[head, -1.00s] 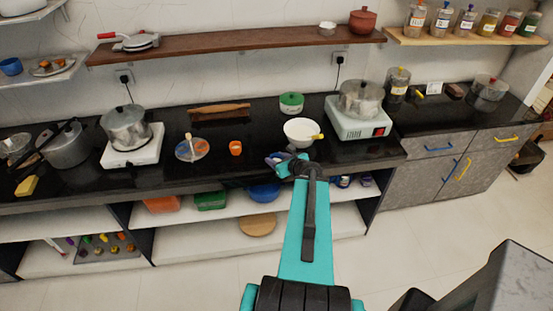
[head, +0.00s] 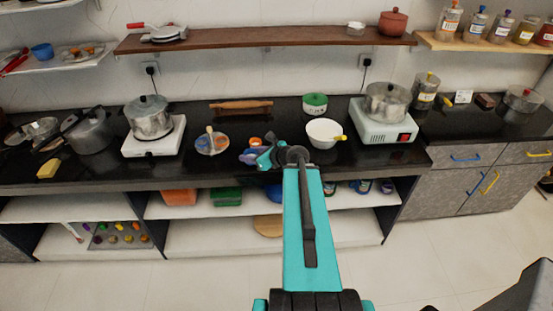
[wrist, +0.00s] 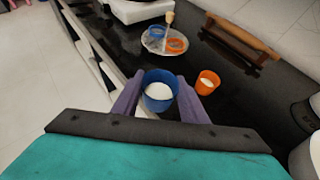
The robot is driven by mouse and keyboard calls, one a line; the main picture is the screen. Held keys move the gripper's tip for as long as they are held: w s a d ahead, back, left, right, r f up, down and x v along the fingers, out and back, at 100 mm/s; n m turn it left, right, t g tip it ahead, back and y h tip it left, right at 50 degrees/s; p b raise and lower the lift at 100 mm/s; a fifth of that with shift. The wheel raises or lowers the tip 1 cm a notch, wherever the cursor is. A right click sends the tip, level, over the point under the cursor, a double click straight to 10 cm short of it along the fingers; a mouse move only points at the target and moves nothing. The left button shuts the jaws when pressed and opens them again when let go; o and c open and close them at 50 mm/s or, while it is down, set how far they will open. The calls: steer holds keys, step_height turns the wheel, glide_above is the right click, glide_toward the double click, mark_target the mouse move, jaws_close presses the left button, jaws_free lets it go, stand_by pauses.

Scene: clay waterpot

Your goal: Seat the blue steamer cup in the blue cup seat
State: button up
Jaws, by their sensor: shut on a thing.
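The blue steamer cup (wrist: 159,92) is between the purple fingers of my gripper (wrist: 158,97) in the wrist view. It looks upright, with something white inside. My gripper is shut on it. In the head view, my gripper (head: 262,154) is over the counter's front part, and the cup is hard to tell from the fingers. The blue cup seat (wrist: 156,32) is a blue ring on a round pale plate, beyond the cup in the wrist view. An orange ring (wrist: 176,46) lies beside it. The plate (head: 211,144) is left of my gripper in the head view.
An orange cup (wrist: 207,82) stands on the counter close to my gripper's right finger in the wrist view. A rolling pin on a stand (head: 241,106) lies behind. A white bowl (head: 325,133) is to the right, and a hotplate with a pot (head: 150,118) to the left.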

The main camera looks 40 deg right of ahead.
steer(key=w+a+r+n+g+y+b, duration=0.1)
steer(key=a+n+y+b, duration=0.1)
steer(key=a, duration=0.9)
steer(key=w+a+r+n+g+y+b, duration=0.2)
steer(key=a+n+y, duration=0.2)
steer(key=a, duration=0.8)
steer(key=w+a+r+n+g+y+b, duration=0.2)
steer(key=a+n+b, duration=0.1)
steer(key=a, duration=0.8)
steer(key=shift+w+a+n+y, duration=0.2)
steer(key=shift+a+n+y, duration=0.15)
steer(key=shift+n+y, duration=0.05)
